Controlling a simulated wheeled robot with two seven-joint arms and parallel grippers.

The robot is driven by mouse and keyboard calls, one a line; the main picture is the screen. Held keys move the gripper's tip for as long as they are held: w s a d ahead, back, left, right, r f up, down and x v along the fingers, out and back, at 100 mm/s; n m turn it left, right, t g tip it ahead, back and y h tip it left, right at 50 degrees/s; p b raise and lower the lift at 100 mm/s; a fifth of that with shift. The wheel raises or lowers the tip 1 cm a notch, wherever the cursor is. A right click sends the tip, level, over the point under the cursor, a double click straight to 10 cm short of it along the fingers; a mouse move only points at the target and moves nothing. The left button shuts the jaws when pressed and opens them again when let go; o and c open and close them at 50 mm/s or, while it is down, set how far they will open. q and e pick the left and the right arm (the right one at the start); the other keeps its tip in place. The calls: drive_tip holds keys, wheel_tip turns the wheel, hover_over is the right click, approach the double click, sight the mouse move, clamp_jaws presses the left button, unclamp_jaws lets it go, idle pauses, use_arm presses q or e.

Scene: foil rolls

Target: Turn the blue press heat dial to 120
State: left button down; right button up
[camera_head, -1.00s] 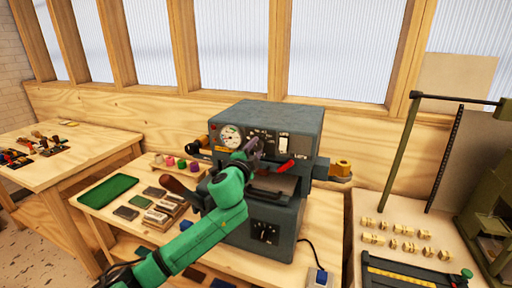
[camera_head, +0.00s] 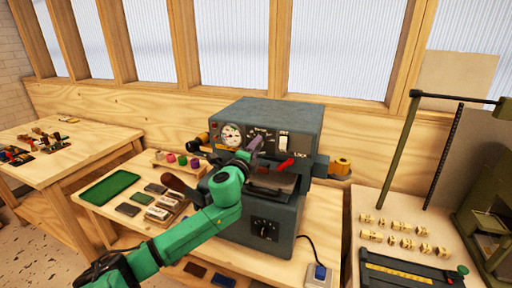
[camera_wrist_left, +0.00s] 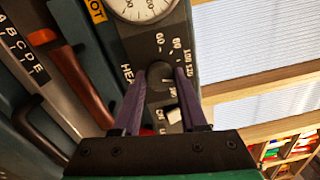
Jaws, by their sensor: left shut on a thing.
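The blue-grey press (camera_head: 262,110) stands on the wooden bench, its control panel facing me. My left gripper (camera_head: 257,145) is at this panel, just right of the round white gauge (camera_head: 232,134). In the left wrist view, my left gripper (camera_wrist_left: 160,82) has its two purple fingers on either side of the dark round heat dial (camera_wrist_left: 159,72), shut on it. Numbers are printed around the dial, partly covered by the fingers. I cannot read the exact setting. In the head view the fingers hide most of the dial. My right gripper is not in view.
A red lever (camera_head: 287,163) by a LOCK label sits right of the gripper. A green tray (camera_head: 109,188) and several type blocks lie left. A red-brown handle (camera_wrist_left: 82,82) shows close beside the fingers.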

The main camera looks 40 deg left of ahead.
use_arm(q)
drive_tip(key=shift+c, duration=2.2)
unclamp_jaws()
drive_tip(key=b+v, duration=0.3)
drive_tip(key=v, duration=1.1)
drive_tip(key=shift+s, duration=0.25)
